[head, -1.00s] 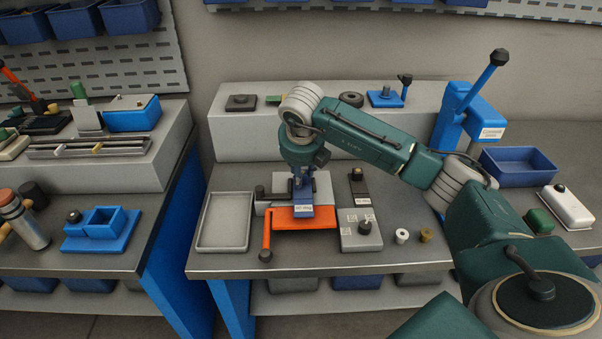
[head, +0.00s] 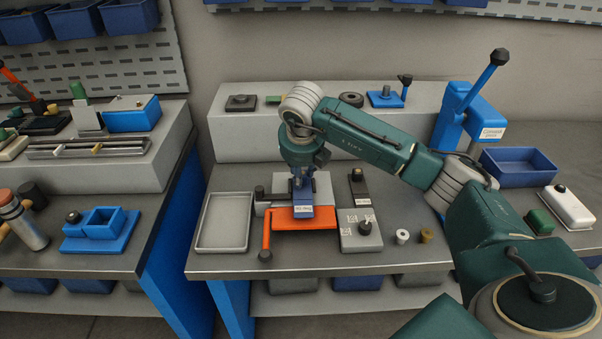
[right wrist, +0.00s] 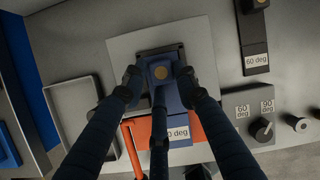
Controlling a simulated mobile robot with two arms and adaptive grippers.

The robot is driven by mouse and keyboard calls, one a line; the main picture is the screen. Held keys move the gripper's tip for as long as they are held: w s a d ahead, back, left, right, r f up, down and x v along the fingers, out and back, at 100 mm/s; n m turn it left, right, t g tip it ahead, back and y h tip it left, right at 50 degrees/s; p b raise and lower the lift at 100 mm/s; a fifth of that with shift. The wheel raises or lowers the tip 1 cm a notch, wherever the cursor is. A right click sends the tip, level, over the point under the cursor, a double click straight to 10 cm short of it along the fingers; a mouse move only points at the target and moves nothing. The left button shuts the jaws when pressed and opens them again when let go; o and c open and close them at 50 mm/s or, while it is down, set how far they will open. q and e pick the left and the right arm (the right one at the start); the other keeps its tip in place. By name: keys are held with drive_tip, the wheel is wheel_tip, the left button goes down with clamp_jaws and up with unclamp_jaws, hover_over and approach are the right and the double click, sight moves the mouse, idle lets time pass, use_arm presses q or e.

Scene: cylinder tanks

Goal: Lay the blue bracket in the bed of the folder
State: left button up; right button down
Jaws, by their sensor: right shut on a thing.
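The blue bracket (head: 302,197) is in my right gripper (head: 300,181), over the middle of the folder. In the right wrist view the bracket (right wrist: 166,97) lies between the fingertips of the right gripper (right wrist: 160,82), which is shut on it. A label reading "deg" is partly visible on its near end. The folder has an orange leaf (head: 318,221) with a dark-knobbed orange handle, and a grey plate (right wrist: 123,45) behind. The bed is mostly hidden beneath the bracket and fingers, so I cannot tell whether the bracket touches it. My left gripper is not in view.
An empty grey tray (head: 223,248) stands left of the folder. A dial block (head: 360,238) and a dark piece marked 60 deg (right wrist: 254,35) are to the right. Two small cylinders (head: 402,236) stand farther right. A raised grey shelf (head: 235,140) runs behind.

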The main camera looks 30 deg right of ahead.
drive_tip(key=shift+f+b, duration=0.7)
drive_tip(key=shift+f, duration=0.15)
drive_tip(key=c, duration=1.3)
unclamp_jaws()
drive_tip(key=shift+o, duration=0.2)
drive_tip(key=v, duration=1.2)
